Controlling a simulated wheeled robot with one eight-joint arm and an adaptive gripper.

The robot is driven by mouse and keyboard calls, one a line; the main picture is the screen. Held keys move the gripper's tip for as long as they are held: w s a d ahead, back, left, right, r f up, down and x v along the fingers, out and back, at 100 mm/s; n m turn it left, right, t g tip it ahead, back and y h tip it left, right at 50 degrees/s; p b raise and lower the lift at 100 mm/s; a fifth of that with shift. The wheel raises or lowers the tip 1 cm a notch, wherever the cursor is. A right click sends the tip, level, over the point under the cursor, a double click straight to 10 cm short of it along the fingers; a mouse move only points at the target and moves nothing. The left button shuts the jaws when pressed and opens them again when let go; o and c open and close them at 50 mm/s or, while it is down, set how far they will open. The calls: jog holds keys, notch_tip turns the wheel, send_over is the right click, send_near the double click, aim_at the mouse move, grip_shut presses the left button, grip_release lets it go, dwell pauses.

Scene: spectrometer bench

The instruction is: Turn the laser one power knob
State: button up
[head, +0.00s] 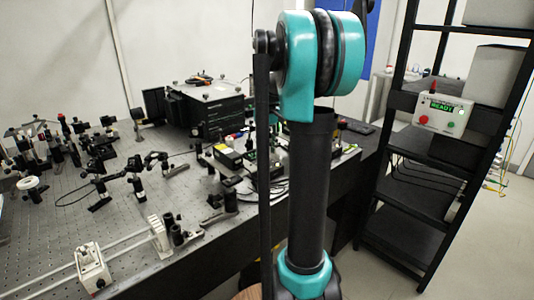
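A white control box (441,113) is fixed on the black shelf rack at the right. It has a lit green display (442,106) that seems to read READY. A red round control (423,120) and a green one (450,125) sit below the display. A small pale round spot shows at the display's right, but I cannot tell whether it is a knob. No part is clearly readable as laser one. My gripper is outside this view; only my teal and black arm stands upright in the middle.
A dark optical table (110,215) full of mounts and posts fills the left. A black instrument box (205,108) stands at its back. The black rack (405,210) carries grey boxes (493,75). Bare floor (485,245) lies to the right of the rack.

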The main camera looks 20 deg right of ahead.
aim_at(267, 158)
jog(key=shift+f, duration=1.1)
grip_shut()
